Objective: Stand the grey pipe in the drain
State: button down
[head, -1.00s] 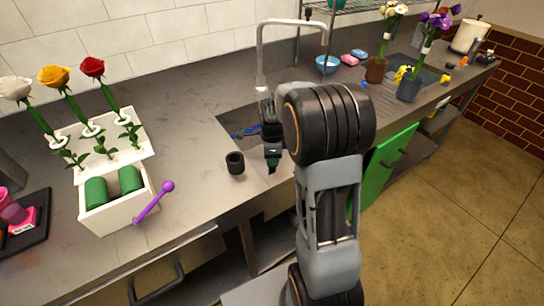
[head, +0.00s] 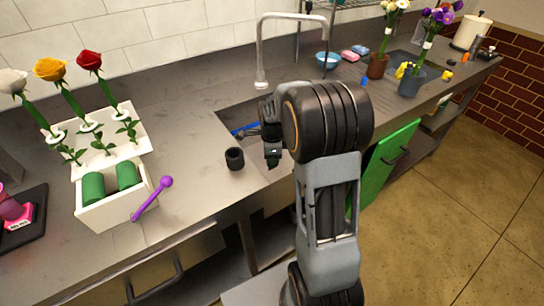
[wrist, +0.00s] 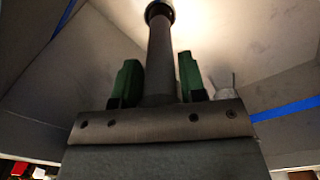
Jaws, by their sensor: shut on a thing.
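The grey pipe (wrist: 160,55) is between the two green fingertips of my gripper (wrist: 159,88) in the wrist view. It runs away from the gripper and has a dark ring at its far end. My gripper (head: 272,155) is at the near edge of the sink (head: 232,116) in the head view, where the arm hides most of it and the pipe cannot be made out. The drain cannot be made out in either view; the arm hides much of the sink.
A tall faucet (head: 260,50) rises behind the sink. A white planter (head: 105,212) and purple stick (head: 152,198) are at left. Potted flowers (head: 411,82) stand at right.

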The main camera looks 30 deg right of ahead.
jog(key=shift+f, duration=0.15)
jog(key=shift+f+b, duration=0.25)
jog(key=shift+b, duration=0.05)
jog(key=c, duration=0.6)
grip_release()
notch_tip(320, 180, up, 14)
jog(key=shift+f+p, duration=0.1)
jog(key=shift+p, duration=0.85)
